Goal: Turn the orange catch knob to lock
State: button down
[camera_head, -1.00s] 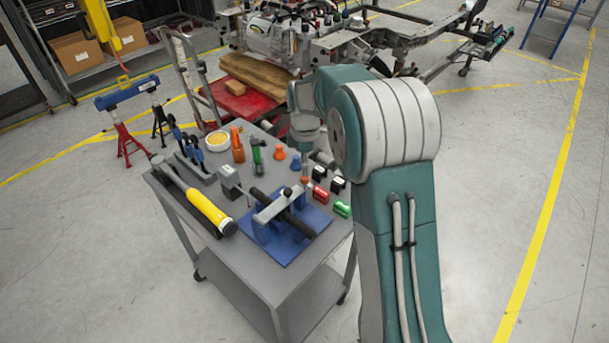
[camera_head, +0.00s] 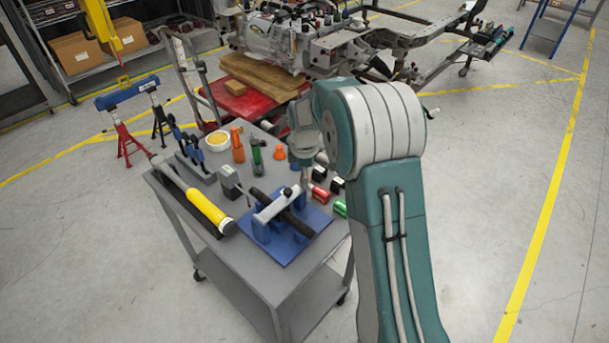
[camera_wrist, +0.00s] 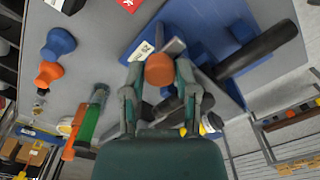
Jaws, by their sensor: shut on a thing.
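The orange catch knob (camera_wrist: 159,70) shows in the wrist view between my fingertips, at the near edge of the fixture. My gripper (camera_wrist: 160,78) is shut on it, with one finger on each side. The blue fixture plate (camera_head: 285,254) lies on the cart's top and carries a grey bar (camera_head: 270,209) and a black tube (camera_head: 298,223). The tube also shows in the wrist view (camera_wrist: 262,48). In the head view my gripper is at the fixture's far right corner, and the knob cannot be made out there.
A blue piece (camera_wrist: 60,42) stands left in the wrist view. Floor right of the cart is clear.

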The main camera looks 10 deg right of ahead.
jog(key=shift+m, duration=0.4)
jog(key=m, duration=0.3)
jog(key=shift+m, duration=0.4)
jog(key=m, duration=0.4)
jog(key=shift+f, duration=0.1)
jog(key=m, duration=0.9)
jog(key=shift+m, duration=0.3)
jog(key=shift+c, duration=1.8)
grip_release()
